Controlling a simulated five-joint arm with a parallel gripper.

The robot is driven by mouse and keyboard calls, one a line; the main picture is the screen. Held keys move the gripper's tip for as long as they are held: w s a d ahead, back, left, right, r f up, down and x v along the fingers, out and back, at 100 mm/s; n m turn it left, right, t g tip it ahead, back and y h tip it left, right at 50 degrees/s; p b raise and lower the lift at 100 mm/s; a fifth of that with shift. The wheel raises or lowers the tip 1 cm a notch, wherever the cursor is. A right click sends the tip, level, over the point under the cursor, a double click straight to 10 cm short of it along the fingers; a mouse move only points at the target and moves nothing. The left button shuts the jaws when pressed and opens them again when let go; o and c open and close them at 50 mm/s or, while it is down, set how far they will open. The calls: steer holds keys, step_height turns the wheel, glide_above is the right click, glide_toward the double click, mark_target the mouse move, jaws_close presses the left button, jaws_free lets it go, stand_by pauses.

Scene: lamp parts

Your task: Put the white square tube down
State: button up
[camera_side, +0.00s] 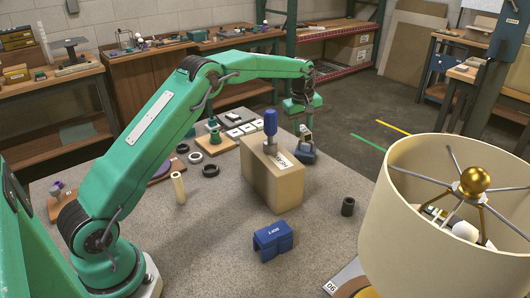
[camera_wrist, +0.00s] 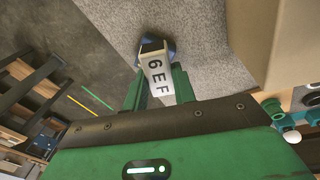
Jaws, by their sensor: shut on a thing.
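My gripper (camera_side: 305,130) is at the far side of the table, behind and to the right of the tan block, pointing down. In the wrist view its two green fingers (camera_wrist: 158,85) are shut on the white square tube (camera_wrist: 157,72), which carries the dark marking "6EF". A dark blue piece (camera_side: 305,155) shows at the tube's lower end; it also appears in the wrist view (camera_wrist: 170,47). I cannot tell whether the tube sits in this piece or whether the piece touches the table. In the side view the tube is small and partly hidden by my gripper.
The tan block (camera_side: 275,185) with a blue-handled tool (camera_side: 270,122) on top stands close by. Grey tabletop (camera_side: 335,185) is clear right of the block.

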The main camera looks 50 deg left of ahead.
steer(key=s+d+m, duration=0.2)
steer(key=d+m, duration=0.5)
steer(key=d, duration=0.4)
steer(key=s+d+m, duration=0.2)
steer(key=d+m, duration=0.6)
steer(key=d, duration=0.4)
glide_above(334, 180)
steer(key=shift+g, duration=0.4)
step_height(334, 180, down, 7)
steer(key=shift+s+a+r, duration=0.1)
steer(key=shift+f, duration=2)
steer(key=shift+f, duration=0.1)
steer(key=o, duration=1)
steer(key=shift+f, duration=0.1)
